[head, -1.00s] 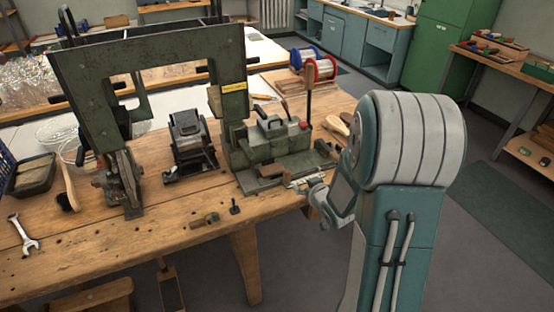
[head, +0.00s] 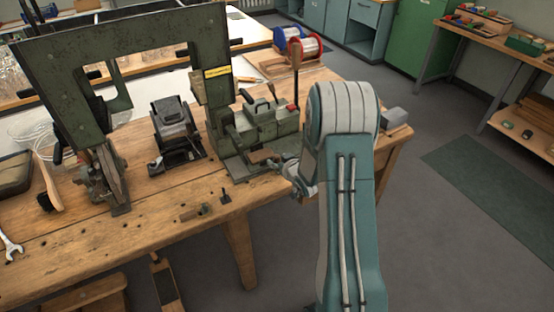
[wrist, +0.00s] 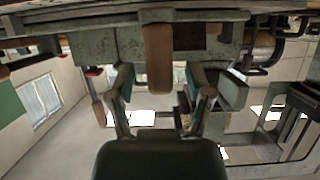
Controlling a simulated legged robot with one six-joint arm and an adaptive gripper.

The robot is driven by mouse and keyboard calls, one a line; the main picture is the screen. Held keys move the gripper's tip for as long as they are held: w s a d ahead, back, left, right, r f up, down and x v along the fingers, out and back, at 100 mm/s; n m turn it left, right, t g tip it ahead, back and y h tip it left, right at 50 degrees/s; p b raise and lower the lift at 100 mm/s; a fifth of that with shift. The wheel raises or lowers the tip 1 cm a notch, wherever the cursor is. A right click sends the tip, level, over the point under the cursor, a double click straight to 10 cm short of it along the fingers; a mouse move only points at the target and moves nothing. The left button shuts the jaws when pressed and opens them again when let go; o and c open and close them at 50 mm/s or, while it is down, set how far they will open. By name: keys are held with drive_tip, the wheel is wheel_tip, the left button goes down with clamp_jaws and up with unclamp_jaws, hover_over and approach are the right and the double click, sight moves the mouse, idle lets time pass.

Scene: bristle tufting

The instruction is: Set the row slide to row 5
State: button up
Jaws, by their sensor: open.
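The green tufting machine (head: 215,110) stands on the wooden bench. Its low base unit (head: 262,124) has a red-marked lever and a flat front plate. A brown wooden piece (head: 262,156) is at the front of this unit. My gripper (head: 283,168) is close in front of it, partly hidden by my arm. In the wrist view, my gripper (wrist: 160,78) is open, with a brown block (wrist: 158,58) between its spread fingers. No clear grip on it shows. I cannot read any row numbers or tell the slide's setting.
A black clamp-like device (head: 175,135) stands left of the base unit. Small loose tools (head: 198,211) lie near the bench's front edge. Wire spools (head: 303,48) stand behind. A wrench (head: 10,246) lies at far left. Open floor (head: 440,240) is to the right.

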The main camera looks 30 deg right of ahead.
drive_tip(key=shift+w+f, duration=0.15)
drive_tip(key=shift+w, duration=0.3)
clamp_jaws()
drive_tip(key=a, duration=1.2)
drive_tip(key=shift+s+a, duration=0.2)
drive_tip(key=shift+s, duration=0.05)
drive_tip(key=shift+d, duration=0.1)
drive_tip(key=shift+c, duration=0.6)
unclamp_jaws()
drive_tip(key=shift+o, duration=0.6)
drive_tip(key=shift+a, duration=0.3)
